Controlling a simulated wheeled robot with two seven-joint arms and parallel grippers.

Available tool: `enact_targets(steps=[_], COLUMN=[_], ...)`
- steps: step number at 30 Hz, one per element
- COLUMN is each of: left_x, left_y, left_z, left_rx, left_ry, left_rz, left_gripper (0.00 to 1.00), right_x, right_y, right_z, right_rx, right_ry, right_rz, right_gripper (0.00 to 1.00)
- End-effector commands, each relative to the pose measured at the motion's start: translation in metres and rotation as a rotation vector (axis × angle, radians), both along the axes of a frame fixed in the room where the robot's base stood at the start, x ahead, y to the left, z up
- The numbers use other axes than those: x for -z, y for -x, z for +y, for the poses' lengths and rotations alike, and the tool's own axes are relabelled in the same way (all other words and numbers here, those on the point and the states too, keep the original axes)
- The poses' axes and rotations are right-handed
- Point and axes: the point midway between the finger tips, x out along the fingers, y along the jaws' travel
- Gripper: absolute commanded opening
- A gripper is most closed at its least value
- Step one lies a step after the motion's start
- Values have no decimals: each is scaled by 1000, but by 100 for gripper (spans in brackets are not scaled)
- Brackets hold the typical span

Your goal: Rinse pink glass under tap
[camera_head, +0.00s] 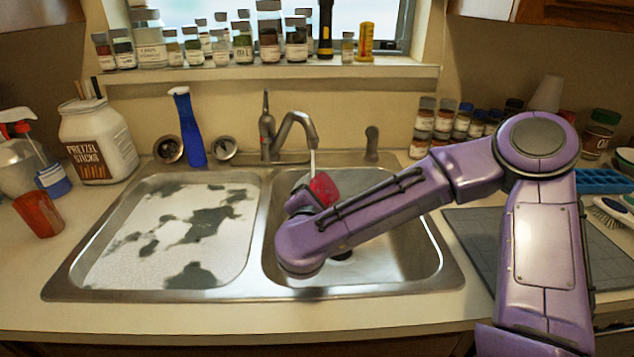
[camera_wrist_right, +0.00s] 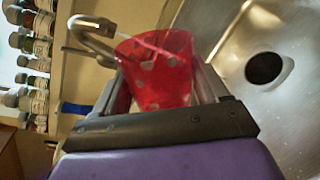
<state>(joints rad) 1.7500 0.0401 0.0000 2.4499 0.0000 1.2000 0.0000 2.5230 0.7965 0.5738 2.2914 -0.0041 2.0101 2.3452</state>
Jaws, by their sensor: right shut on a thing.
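The pink glass (camera_head: 323,188), a red-pink see-through cup with pale dots, is held over the right sink basin (camera_head: 405,255). My right gripper (camera_head: 306,198) is shut on it, and the arm partly hides the gripper in the head view. In the right wrist view the glass (camera_wrist_right: 158,72) sits between the two fingers, its wide rim toward the tap. The tap (camera_head: 297,125) arches over the right basin, and a thin pale stream of water (camera_head: 313,160) runs from its spout down to the glass. The tap (camera_wrist_right: 92,28) also shows in the wrist view. My left gripper is out of view.
The left basin (camera_head: 75,262) holds foamy water. A blue bottle (camera_head: 190,128) stands behind it. An orange cup (camera_head: 39,213), spray bottles and a pretzel jar (camera_head: 97,142) stand at left. A drying mat (camera_head: 468,228) and spice jars (camera_head: 425,128) are at right.

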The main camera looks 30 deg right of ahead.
Motion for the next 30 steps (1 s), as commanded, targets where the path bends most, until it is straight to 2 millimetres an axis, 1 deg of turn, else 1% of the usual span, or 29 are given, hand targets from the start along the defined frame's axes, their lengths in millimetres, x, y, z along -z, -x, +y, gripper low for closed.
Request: enact_targets(steps=[1,6,7,8,9,12,16,18,21,30], left_x=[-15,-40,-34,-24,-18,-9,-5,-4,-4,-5], left_y=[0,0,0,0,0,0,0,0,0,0], left_z=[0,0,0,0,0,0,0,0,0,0], left_rx=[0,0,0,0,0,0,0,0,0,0], left_ry=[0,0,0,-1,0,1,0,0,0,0], left_rz=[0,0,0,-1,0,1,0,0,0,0], left_gripper=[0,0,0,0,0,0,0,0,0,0], right_x=[-10,-12,-7,-1,0,2,6,6,6,6], right_y=[0,0,0,0,1,3,7,8,9,9], right_z=[1,1,0,0,-1,-5,-11,-13,-14,-14], right_rx=[-1,-1,-1,-1,0,1,1,1,1,0], right_ry=[30,142,181,247,328,509,694,745,773,771], right_rz=[18,89,112,152,204,322,443,478,498,499], right_gripper=[31,31,31,31,31,31,31,31,31,31])
